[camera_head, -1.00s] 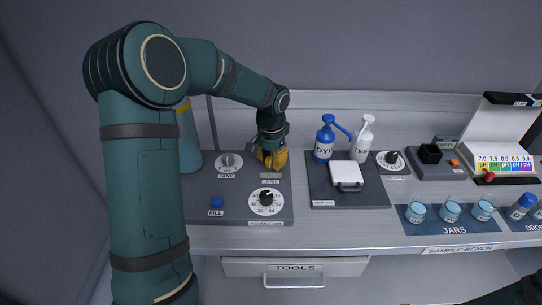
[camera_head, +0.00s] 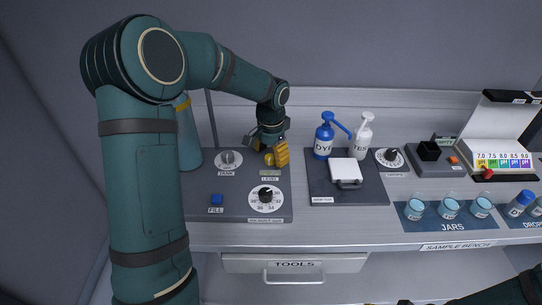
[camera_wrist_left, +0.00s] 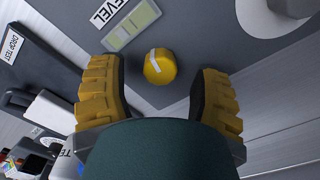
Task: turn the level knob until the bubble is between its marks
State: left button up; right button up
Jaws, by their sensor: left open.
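The level knob (camera_wrist_left: 160,66) is a round yellow knob with a white stripe, on the grey panel. In the head view the knob (camera_head: 268,159) shows beside my left gripper's fingers. The left gripper (camera_head: 274,157) is open over it. In the wrist view the knob lies between and slightly beyond the two yellow fingers of the left gripper (camera_wrist_left: 160,92), with gaps on both sides. The pale green level vial (camera_wrist_left: 131,25) lies next to the LEVEL label; it also shows in the head view (camera_head: 270,173). I cannot make out the bubble clearly. My right gripper (camera_head: 420,303) is barely in at the bottom edge.
The panel also holds the tank knob (camera_head: 228,160), a blue fill button (camera_head: 217,199) and a result dial (camera_head: 266,196). A blue dye bottle (camera_head: 324,138) and a white bottle (camera_head: 362,138) stand to the right. Jars (camera_head: 449,208) stand farther right.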

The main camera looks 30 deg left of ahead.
aim_at(271, 156)
pick_arm(q)
notch_tip(271, 156, up, 11)
dwell(0.3)
dwell(0.5)
